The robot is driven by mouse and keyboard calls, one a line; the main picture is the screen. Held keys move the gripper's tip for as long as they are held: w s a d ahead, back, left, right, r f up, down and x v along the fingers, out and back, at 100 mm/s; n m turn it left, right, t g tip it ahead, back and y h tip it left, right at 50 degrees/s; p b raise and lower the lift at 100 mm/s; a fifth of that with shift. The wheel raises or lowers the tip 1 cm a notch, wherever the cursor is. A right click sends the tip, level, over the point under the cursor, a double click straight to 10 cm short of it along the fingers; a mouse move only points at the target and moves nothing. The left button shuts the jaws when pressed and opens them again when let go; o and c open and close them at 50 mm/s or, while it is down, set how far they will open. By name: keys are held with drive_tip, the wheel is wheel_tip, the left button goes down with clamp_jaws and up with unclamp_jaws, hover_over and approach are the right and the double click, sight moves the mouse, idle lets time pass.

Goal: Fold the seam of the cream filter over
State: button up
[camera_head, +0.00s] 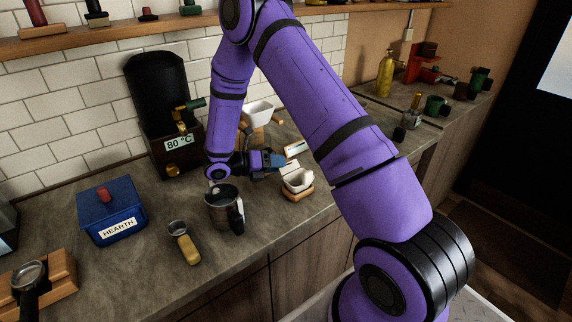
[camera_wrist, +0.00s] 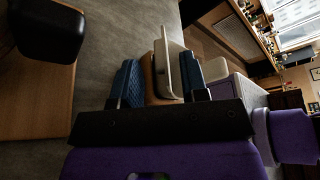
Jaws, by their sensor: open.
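The cream filter (camera_head: 289,168) appears as a small pale piece at my gripper (camera_head: 279,163) in the head view, just above a white cup-shaped dripper (camera_head: 299,181) on a wooden base. In the wrist view, a thin cream upright piece (camera_wrist: 168,60), apparently the filter, stands between the two blue fingers of my gripper (camera_wrist: 160,82), nearer the right finger. The fingers are open, with a gap on the left. I cannot tell whether the right finger touches it. The filter's seam cannot be made out.
A blue HEARTH box (camera_head: 110,212) and a black dispenser reading 80 °C (camera_head: 160,105) are further left. A white container (camera_head: 257,114) stands behind. The front counter edge is close to the dripper.

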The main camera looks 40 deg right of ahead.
sight(290, 168)
drive_tip(key=shift+x, duration=1.7)
clamp_jaws()
drive_tip(key=m+t, duration=0.1)
drive_tip(key=r+m+t, duration=0.1)
drive_tip(key=m, duration=0.1)
drive_tip(key=shift+s+y, duration=0.4)
drive_tip(key=shift+s+r+m+t, duration=0.1)
drive_tip(key=shift+s+m+t, duration=0.15)
drive_tip(key=shift+m+t, duration=0.5)
drive_tip(key=shift+s+r+m+t, duration=0.1)
drive_tip(key=shift+s+m+t, duration=0.3)
drive_tip(key=shift+m, duration=0.65)
drive_tip(key=shift+w, duration=0.1)
